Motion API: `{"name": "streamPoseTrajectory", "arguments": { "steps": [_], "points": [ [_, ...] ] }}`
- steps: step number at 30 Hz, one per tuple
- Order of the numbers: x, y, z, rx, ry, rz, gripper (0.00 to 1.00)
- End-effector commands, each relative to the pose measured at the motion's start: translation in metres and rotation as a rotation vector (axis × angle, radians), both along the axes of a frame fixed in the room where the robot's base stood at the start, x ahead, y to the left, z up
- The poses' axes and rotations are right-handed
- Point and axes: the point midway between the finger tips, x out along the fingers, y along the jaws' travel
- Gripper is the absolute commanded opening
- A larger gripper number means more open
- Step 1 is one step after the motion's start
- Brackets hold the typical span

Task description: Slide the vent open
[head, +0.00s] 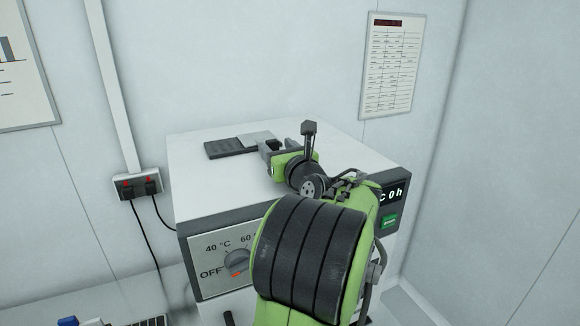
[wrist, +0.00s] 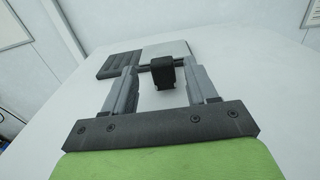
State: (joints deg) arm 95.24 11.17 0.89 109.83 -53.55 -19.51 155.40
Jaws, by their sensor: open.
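The vent lies on top of the white cabinet. Its dark slatted grille (head: 228,148) is uncovered on the left, and a light grey slide plate (head: 257,137) covers the right part. The wrist view also shows the grille (wrist: 120,65) and the plate (wrist: 170,50). A black knob (wrist: 162,73) stands at the plate's near edge. My gripper (wrist: 160,68) is open, with one finger on each side of the knob and visible gaps between. In the head view my gripper (head: 272,147) is at the plate's near right edge, and the knob is hard to make out there.
The cabinet (head: 200,195) has a temperature dial (head: 237,261) and a display (head: 391,193) on its front. A wall socket (head: 138,186) with cables is at the left. A notice (head: 390,65) hangs on the back wall. The cabinet top around the vent is clear.

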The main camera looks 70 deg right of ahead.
Motion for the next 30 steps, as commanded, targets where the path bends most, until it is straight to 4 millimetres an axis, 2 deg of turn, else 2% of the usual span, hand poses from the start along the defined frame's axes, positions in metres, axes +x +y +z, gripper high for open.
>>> {"name": "streamPoseTrajectory", "arguments": {
  "steps": [3, 10, 15, 30],
  "points": [
    [-0.026, 0.024, -0.006, -0.001, 0.001, -0.006, 0.57],
    [-0.061, 0.06, -0.004, 0.0, 0.0, -0.004, 0.57],
    [-0.068, 0.068, -0.003, 0.0, 0.0, 0.001, 0.57],
    [-0.067, 0.068, -0.002, 0.0, 0.0, 0.001, 0.57]
  ]
}}
